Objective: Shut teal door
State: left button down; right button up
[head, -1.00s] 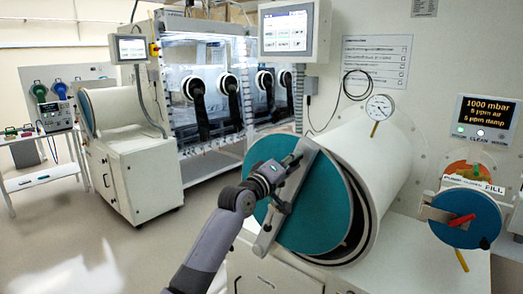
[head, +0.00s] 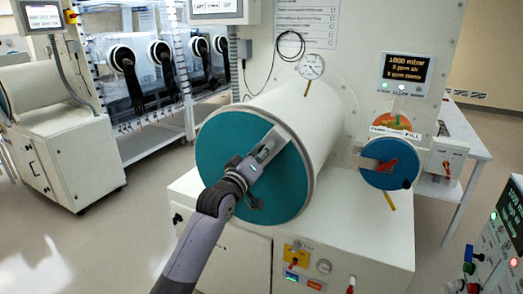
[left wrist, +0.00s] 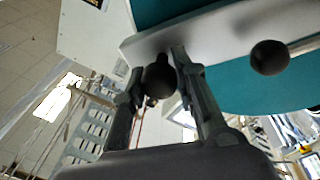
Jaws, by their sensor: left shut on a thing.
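The large round teal door (head: 220,137) covers the front end of the white cylinder (head: 304,117) and appears to sit against its rim, with no clear gap showing. A grey bar (head: 271,147) crosses the door. My left gripper (head: 247,170) is at this bar. In the left wrist view, its two fingers are shut on a black ball knob (left wrist: 160,82) at one end of the grey bar (left wrist: 215,32). A second black knob (left wrist: 270,57) stands free on the bar. My arm hides part of the door. My right gripper is not in view.
A smaller blue round door (head: 378,178) with a red handle is to the right, under a display (head: 407,68). The white cabinet (head: 346,225) below has valves on its front. A control panel (head: 509,216) stands at the right edge. Open floor lies at left.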

pick_arm(q)
jog(key=c, duration=1.8)
grip_release()
jog(key=shift+d+f, duration=0.3)
jog(key=shift+f, duration=0.2)
jog(key=o, duration=0.5)
jog(key=shift+s+d+r, duration=0.15)
jog(key=shift+r, duration=0.1)
jog(key=shift+a, duration=0.25)
jog(key=v, duration=1.2)
jog(key=shift+r, duration=0.1)
